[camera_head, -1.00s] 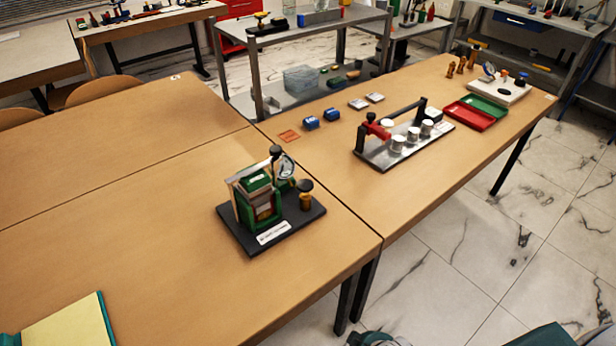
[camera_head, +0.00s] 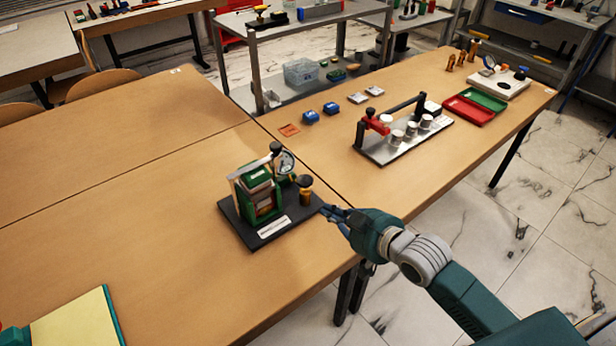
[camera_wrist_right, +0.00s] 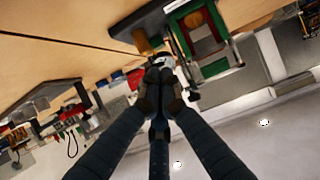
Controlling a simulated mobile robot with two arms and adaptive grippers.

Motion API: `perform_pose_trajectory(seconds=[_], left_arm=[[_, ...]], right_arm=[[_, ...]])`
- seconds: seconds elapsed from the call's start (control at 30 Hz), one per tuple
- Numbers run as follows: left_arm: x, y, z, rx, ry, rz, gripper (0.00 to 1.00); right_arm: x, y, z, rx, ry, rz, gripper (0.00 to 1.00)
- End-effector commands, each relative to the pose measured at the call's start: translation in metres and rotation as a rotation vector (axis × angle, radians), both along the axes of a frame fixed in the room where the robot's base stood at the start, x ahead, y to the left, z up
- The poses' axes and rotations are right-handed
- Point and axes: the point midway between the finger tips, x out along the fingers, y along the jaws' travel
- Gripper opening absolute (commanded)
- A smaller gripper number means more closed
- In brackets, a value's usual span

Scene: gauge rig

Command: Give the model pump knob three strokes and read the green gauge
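The pump model stands on a black base (camera_head: 262,238) on the near table, with a green body (camera_head: 262,198) and a pale lever (camera_head: 250,168). A dark knob (camera_head: 276,147) is at the lever's upper end. Another dark knob (camera_head: 305,181) sits on a brass post at the base's right side. A round white-faced gauge (camera_head: 287,161) shows behind the body; its reading is too small to tell. My right gripper (camera_head: 328,211) is right of the base, apart from the knobs and empty. Its fingers look drawn together in the right wrist view (camera_wrist_right: 160,75).
A metal rig with white cups (camera_head: 398,137) and a red clamp stands on the farther table. Blue blocks (camera_head: 311,117) and a red and green tray (camera_head: 468,110) lie there. A yellow pad (camera_head: 75,325) lies at lower left. The table left of the pump is clear.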

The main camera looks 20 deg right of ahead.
Motion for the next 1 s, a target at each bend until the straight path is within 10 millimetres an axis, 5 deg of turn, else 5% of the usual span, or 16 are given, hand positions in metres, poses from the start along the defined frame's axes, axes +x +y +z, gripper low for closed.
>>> perform_pose_trajectory(seconds=[0.1,0.27,0.67,1.0], left_arm=[[0.0,0.0,0.0,0.0,0.0,0.0,0.4],[0.0,0.001,0.001,0.001,0.0,0.0,0.4],[0.0,0.001,0.002,0.002,0.0,0.0,0.4],[0.001,0.002,0.011,0.002,-0.001,0.001,0.4]], right_arm=[[0.026,-0.01,0.035,0.035,-0.106,0.013,0.0],[0.04,-0.017,0.061,0.068,-0.179,0.021,0.0],[0.044,-0.016,0.061,0.073,-0.183,0.019,0.0],[0.099,0.004,0.049,0.075,-0.185,0.018,0.0]])
